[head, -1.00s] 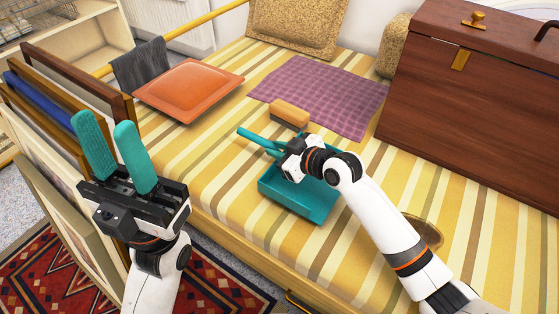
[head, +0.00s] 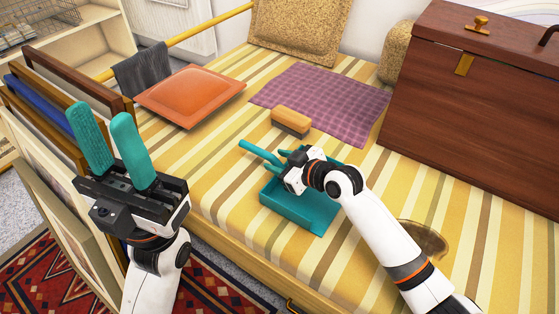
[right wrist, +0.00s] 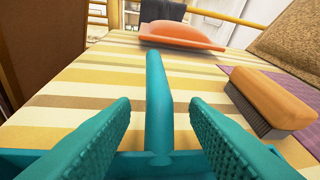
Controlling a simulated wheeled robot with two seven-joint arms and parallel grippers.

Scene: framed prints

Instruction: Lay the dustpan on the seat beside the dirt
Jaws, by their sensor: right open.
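The teal dustpan (head: 298,212) lies on the striped seat (head: 230,185), its handle (head: 258,151) pointing to the upper left. The brown dirt patch (head: 428,238) is on the seat to the right of the pan, partly behind my right arm. My right gripper (head: 279,160) is over the pan's handle end. In the right wrist view its fingers (right wrist: 160,105) stand apart on both sides of the handle (right wrist: 158,95), with gaps visible. My left gripper (head: 108,125) is raised at the left, fingers apart and empty.
A brush (head: 291,122) lies just beyond the dustpan, by a purple checked cloth (head: 325,100). An orange cushion (head: 190,95) is at the back left. A brown wooden chest (head: 475,110) stands at the right. Framed prints (head: 50,160) stand beside my left gripper.

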